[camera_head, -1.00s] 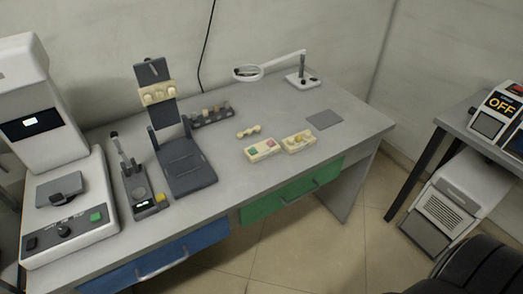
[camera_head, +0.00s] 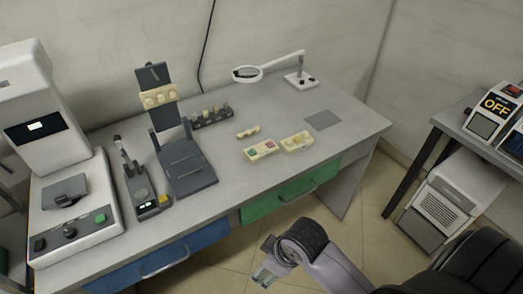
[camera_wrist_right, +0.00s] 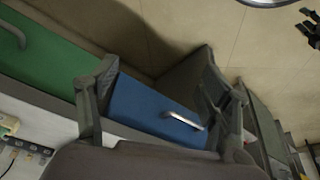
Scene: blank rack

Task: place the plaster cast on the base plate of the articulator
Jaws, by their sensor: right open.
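The articulator, dark grey, stands on the bench with its upper arm (camera_head: 153,74) raised, bearing a cream cast with teeth (camera_head: 159,97). Its flat base plate (camera_head: 191,178) is bare. A small cream plaster cast (camera_head: 248,132) lies on the bench to the right of the articulator. My right gripper (camera_head: 264,274) is low in front of the bench, beyond its front edge, away from the cast. In the right wrist view its two fingers (camera_wrist_right: 160,92) are spread apart with nothing between them. My left gripper is out of view.
Two small cream trays (camera_head: 262,150) (camera_head: 297,142) lie in front of the cast. A grey mat (camera_head: 322,120), a magnifier (camera_head: 262,73) and a dark rack (camera_head: 211,117) are nearby. A burner-like tool (camera_head: 140,185) and a white machine (camera_head: 75,215) stand left.

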